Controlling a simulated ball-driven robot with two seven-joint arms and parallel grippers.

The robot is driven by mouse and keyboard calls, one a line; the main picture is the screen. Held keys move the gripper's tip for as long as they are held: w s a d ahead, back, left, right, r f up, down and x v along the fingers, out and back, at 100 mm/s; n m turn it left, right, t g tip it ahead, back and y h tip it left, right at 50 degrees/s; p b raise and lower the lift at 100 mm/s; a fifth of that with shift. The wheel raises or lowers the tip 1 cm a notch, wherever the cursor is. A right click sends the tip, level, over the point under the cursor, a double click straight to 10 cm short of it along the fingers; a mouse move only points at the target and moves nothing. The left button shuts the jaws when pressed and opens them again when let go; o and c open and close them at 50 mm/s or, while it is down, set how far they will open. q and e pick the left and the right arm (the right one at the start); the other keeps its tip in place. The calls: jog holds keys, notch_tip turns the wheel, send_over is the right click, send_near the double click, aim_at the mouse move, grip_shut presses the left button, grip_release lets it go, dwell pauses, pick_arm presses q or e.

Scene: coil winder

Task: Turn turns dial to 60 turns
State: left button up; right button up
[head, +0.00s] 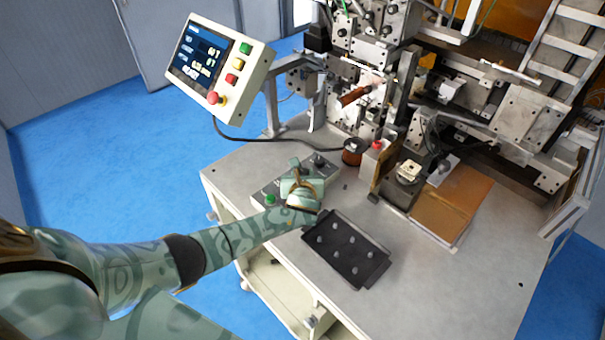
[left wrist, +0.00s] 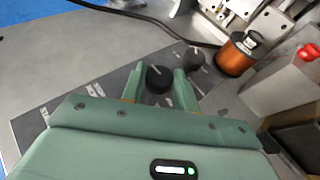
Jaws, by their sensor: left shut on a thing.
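The control box (head: 262,190) sits on the near left part of the machine table. In the left wrist view its dark panel (left wrist: 88,98) carries white marks and two black dials. My left gripper (head: 297,170) reaches over the box from the near side. In the left wrist view its fingers (left wrist: 166,82) are shut on the nearer black dial (left wrist: 158,77), one on each side. The second dial (left wrist: 195,58) stands free just beyond; it also shows in the head view (head: 319,159). I cannot read the scale or dial setting. My right gripper is not in view.
A black tray with pegs (head: 347,250) lies right of the box. A copper wire spool (head: 353,152), also in the left wrist view (left wrist: 237,55), and a red button (head: 376,145) stand behind. A tilted touch panel (head: 218,64) hangs at the back left.

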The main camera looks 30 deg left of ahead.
pick_arm(q)
jog(key=o, duration=1)
jog(key=shift+s+d+r, duration=0.15)
jog(key=shift+s+d, duration=0.05)
jog(key=shift+s, duration=0.1)
jog(key=p+v, duration=0.3)
jog(key=v, duration=1.2)
jog(key=shift+s+r, duration=0.2)
